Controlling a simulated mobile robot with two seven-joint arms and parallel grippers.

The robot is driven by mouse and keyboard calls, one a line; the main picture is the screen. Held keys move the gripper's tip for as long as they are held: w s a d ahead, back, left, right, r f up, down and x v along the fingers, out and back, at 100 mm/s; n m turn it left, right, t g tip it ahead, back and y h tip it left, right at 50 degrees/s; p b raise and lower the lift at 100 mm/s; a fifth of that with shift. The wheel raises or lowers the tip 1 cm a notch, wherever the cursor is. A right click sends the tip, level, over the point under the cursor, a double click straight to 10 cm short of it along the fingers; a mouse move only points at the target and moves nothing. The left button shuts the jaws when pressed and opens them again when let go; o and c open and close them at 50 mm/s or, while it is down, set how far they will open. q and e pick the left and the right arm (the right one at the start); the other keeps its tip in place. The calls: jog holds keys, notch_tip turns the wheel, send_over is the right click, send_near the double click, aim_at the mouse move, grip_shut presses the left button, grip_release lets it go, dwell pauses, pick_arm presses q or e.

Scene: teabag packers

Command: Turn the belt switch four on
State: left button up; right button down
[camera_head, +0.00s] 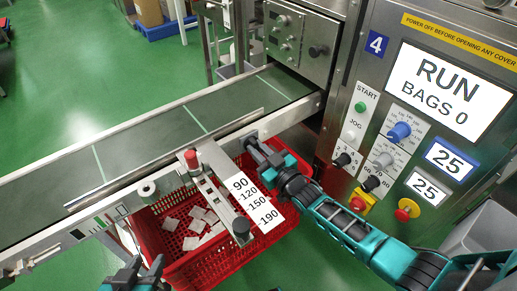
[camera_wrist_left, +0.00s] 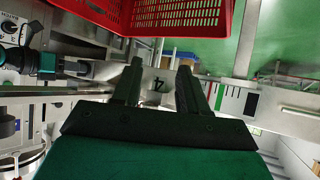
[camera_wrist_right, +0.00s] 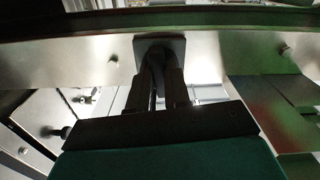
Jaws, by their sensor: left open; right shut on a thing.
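The belt switch (camera_wrist_right: 155,62) sits on a square grey plate (camera_wrist_right: 178,46) on the steel side rail of the conveyor. My right gripper (camera_wrist_right: 157,75) is shut on the switch, its fingers mostly hiding it. In the head view my right gripper (camera_head: 253,146) reaches the rail below the belt (camera_head: 190,115); the fingers hide the switch there. My left gripper (camera_head: 136,268) is open and empty at the bottom edge of the head view. Which way the switch is turned cannot be told.
A red crate (camera_head: 172,254) with several teabags stands below the belt. A red-topped post (camera_head: 191,158) and a scale strip (camera_head: 254,200) stand close left of my right gripper. The panel (camera_head: 448,92) marked 4 at right reads RUN, BAGS 0.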

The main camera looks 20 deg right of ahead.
jog(key=shift+m, duration=0.8)
jog(key=c, duration=1.1)
grip_release()
jog(key=shift+p+v, duration=1.7)
jog(key=shift+v, duration=4.75)
jog(key=shift+s, duration=0.1)
